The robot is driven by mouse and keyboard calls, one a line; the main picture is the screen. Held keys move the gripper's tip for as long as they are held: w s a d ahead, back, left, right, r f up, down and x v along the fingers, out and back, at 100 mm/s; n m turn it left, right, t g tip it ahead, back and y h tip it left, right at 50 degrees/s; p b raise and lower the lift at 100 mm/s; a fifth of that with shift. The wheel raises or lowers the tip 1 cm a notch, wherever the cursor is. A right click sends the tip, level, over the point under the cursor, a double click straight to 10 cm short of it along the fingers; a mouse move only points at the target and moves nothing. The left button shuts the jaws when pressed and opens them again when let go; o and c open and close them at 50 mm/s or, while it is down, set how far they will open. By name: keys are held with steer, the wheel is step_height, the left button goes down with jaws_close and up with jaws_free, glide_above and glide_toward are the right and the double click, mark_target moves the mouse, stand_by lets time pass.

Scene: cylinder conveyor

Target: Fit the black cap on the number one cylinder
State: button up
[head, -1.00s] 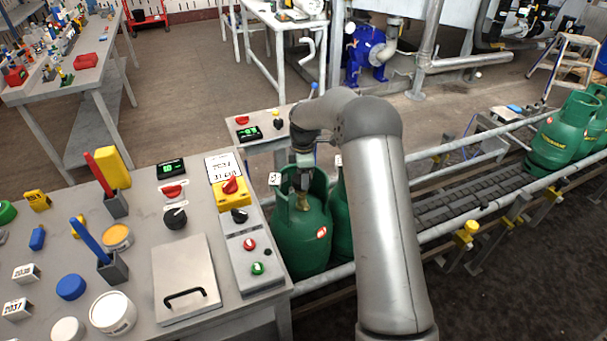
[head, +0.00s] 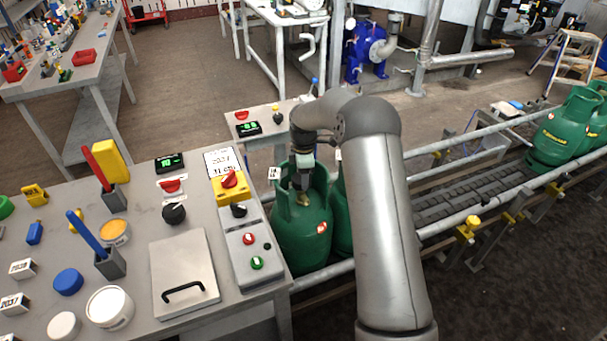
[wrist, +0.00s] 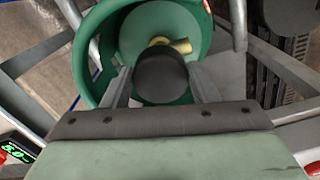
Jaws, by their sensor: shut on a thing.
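The nearest green cylinder (head: 300,235) stands upright on the conveyor beside the workbench, with a white tag (head: 274,173) at its collar. The tag's number is too small to read surely. My gripper (head: 303,187) points down into the collar opening from above. In the wrist view, my gripper (wrist: 160,82) is shut on the black cap (wrist: 162,72), one finger on each side. The brass valve (wrist: 181,46) shows just beyond the cap, inside the green collar (wrist: 112,50). The cap hides part of the valve, and I cannot tell whether they touch.
A second green cylinder (head: 341,222) stands close by, partly behind my arm. More green cylinders (head: 566,133) stand farther along the conveyor (head: 470,195) at right. A metal rail (head: 480,212) runs along the near side. The workbench (head: 140,260) at left carries controls and loose caps.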

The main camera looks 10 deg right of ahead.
steer(key=shift+f+b, duration=0.5)
steer(key=shift+f, duration=0.4)
steer(key=o, duration=1)
steer(key=shift+r, duration=0.1)
steer(key=shift+o, duration=0.2)
steer(key=shift+r, duration=0.1)
step_height(320, 180, up, 17)
steer(key=shift+b, duration=0.4)
steer(key=shift+r, duration=0.1)
